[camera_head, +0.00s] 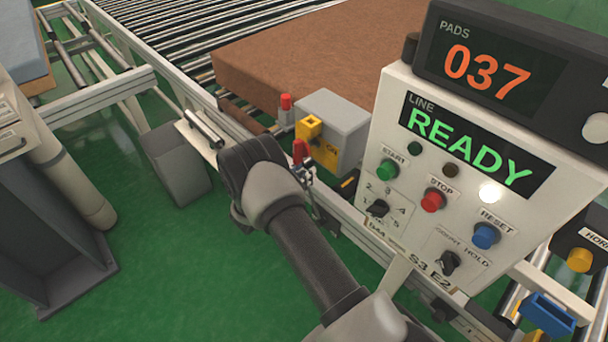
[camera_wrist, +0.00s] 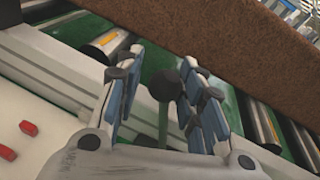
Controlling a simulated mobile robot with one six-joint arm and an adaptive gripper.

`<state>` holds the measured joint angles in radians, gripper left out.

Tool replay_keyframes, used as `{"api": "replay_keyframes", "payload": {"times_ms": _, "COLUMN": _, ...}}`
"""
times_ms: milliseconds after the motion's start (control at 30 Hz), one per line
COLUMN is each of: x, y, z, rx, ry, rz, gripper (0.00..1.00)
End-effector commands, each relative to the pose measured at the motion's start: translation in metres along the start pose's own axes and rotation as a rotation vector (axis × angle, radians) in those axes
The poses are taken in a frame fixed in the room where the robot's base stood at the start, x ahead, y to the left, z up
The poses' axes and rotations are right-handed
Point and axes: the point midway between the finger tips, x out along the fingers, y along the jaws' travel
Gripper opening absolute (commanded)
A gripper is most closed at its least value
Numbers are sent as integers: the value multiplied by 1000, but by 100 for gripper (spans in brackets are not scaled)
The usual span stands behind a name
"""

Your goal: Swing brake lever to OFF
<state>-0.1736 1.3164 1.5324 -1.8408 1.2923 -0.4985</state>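In the wrist view, my gripper (camera_wrist: 160,85) is open, with its blue-padded fingers apart. A dark round knob on a thin stem (camera_wrist: 166,86) shows between them; it looks like the brake lever, but I cannot tell whether it touches either finger. In the head view, my gripper (camera_head: 312,182) is partly hidden by my wrist, beside the conveyor's side rail. A red upright piece (camera_head: 299,150) stands just above it, in front of a grey box with a yellow plate (camera_head: 322,152). No OFF mark is readable.
A control panel (camera_head: 420,180) reading READY stands to the right, close to my arm. A brown mattress (camera_head: 310,50) lies on the roller conveyor behind. A red-topped post (camera_head: 286,103) stands by the grey box.

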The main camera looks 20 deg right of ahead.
Motion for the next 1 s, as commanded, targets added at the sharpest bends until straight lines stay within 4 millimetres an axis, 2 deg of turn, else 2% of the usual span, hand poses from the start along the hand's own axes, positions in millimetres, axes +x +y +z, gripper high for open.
{"api": "replay_keyframes", "payload": {"times_ms": 167, "x": 0, "y": 0, "z": 1, "rx": 1, "ry": -1, "rz": -1, "gripper": 47}}
{"api": "replay_keyframes", "payload": {"times_ms": 467, "x": 0, "y": -2, "z": 0, "rx": 1, "ry": 0, "rz": -4, "gripper": 47}}
{"api": "replay_keyframes", "payload": {"times_ms": 567, "x": -5, "y": -1, "z": 0, "rx": 1, "ry": -1, "rz": -3, "gripper": 47}}
{"api": "replay_keyframes", "payload": {"times_ms": 667, "x": -19, "y": 0, "z": 1, "rx": 0, "ry": -1, "rz": -1, "gripper": 47}}
{"api": "replay_keyframes", "payload": {"times_ms": 1000, "x": -90, "y": 0, "z": 0, "rx": 0, "ry": -1, "rz": 0, "gripper": 47}}
